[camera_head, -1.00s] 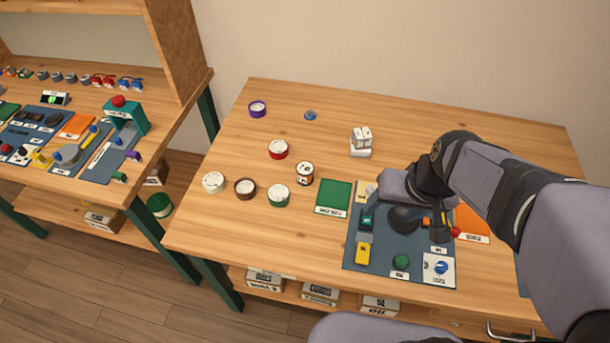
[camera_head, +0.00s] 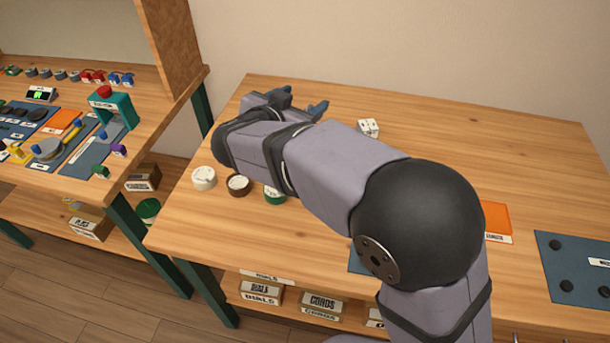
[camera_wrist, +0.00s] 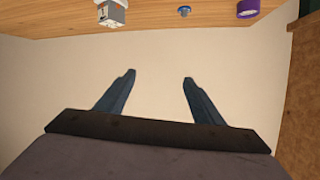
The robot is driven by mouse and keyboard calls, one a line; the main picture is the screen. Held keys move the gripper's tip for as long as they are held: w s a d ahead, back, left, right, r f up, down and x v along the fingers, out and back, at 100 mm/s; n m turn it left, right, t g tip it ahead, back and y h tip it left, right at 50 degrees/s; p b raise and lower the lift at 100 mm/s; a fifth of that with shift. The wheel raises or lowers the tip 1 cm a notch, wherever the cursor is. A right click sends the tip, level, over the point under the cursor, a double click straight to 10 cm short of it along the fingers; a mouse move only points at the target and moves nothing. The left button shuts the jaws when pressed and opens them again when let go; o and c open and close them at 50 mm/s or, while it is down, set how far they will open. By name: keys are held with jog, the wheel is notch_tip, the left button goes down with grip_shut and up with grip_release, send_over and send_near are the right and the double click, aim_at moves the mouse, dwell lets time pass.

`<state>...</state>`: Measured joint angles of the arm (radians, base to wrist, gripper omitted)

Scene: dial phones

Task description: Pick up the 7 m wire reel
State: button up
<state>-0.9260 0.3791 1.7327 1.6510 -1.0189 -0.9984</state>
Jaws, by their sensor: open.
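Several small round reels stand on the table; their length labels are too small to read, so I cannot tell which is 7 m. In the head view, a white reel (camera_head: 204,178), a brown reel (camera_head: 238,186) and a green reel (camera_head: 275,196) show beside my arm. A purple reel (camera_wrist: 248,8) shows at the top of the wrist view. The red reel and the black-and-white reel are hidden behind my arm. My gripper (camera_head: 300,104) is over the back left of the table, open; its fingers (camera_wrist: 158,76) have nothing between them.
A white block (camera_head: 368,128) stands behind my forearm; it also shows in the wrist view (camera_wrist: 110,14), near a blue knob (camera_wrist: 184,10). An orange pad (camera_head: 497,218) and a dark blue board (camera_head: 580,266) lie at the right. The back right is clear.

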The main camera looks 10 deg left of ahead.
jog(key=s+f, duration=0.1)
jog(key=f, duration=0.4)
jog(key=s+f+g+h, duration=0.1)
jog(key=s+f, duration=0.1)
jog(key=f, duration=0.4)
jog(key=s+f+h+b, duration=0.1)
jog(key=f, duration=0.4)
jog(key=shift+s+f+m+g, duration=0.25)
jog(key=shift+f+m+g, duration=0.05)
jog(key=shift+p+x, duration=0.3)
jog(key=shift+x, duration=3.4)
jog(key=shift+r, duration=0.15)
jog(key=c, duration=1.2)
